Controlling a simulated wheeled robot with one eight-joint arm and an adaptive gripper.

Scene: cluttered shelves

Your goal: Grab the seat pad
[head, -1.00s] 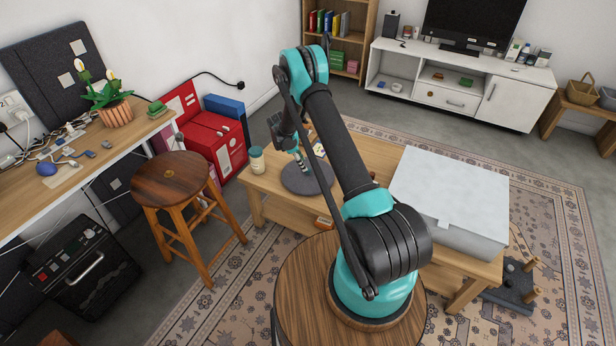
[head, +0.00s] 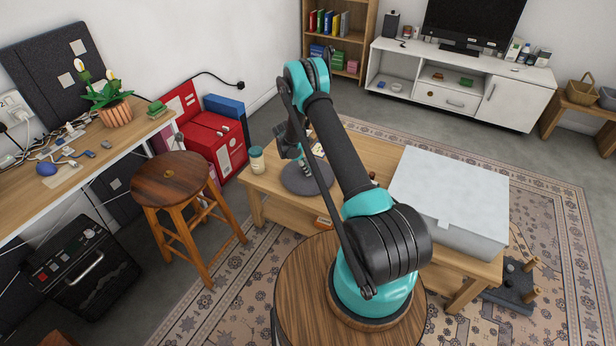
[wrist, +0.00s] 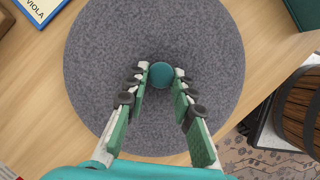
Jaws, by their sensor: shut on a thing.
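The seat pad (wrist: 205,50) is a round, dark grey, felt-like disc. It lies on the wooden coffee table, and in the head view the pad (head: 296,184) is partly hidden by my arm. A small teal round knob (wrist: 160,73) stands at about its middle. My gripper (wrist: 161,77) is over the pad, with its green fingers closed on the knob from both sides. In the head view my gripper (head: 301,162) is low over the pad, its fingertips mostly hidden.
The coffee table (head: 258,190) also carries a jar (head: 257,160) left of the pad and a large whitish box (head: 450,195) to the right. A book marked "VIOLA" (wrist: 38,8) and a wooden barrel (wrist: 300,112) are near the pad. A wooden stool (head: 172,180) stands to the left.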

